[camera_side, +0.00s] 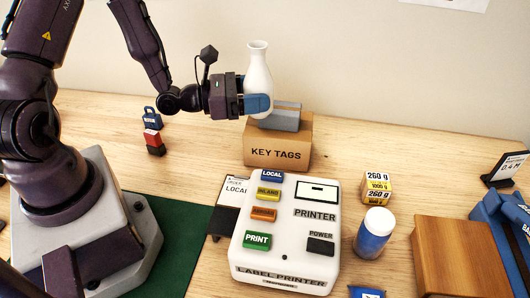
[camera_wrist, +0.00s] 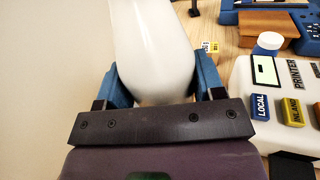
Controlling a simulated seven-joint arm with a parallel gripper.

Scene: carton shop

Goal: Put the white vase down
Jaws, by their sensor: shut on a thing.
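The white vase (camera_side: 259,78) is upright between the blue fingers of my gripper (camera_side: 258,104), which is shut on its wide lower body. In the side view the vase shows in front of the back wall, over or just behind the key tags box (camera_side: 278,151) with a grey block (camera_side: 281,119) on top. Whether its base touches anything is hidden by the fingers and the block. In the wrist view the vase (camera_wrist: 154,45) fills the space between both fingers (camera_wrist: 157,88), its neck running out of the top of the frame.
A white label printer (camera_side: 286,240) with coloured buttons stands in front of the box. Right of it are a blue bottle with a white lid (camera_side: 374,233), small yellow weight boxes (camera_side: 377,187) and a wooden block (camera_side: 459,258). Bare table lies right of the box.

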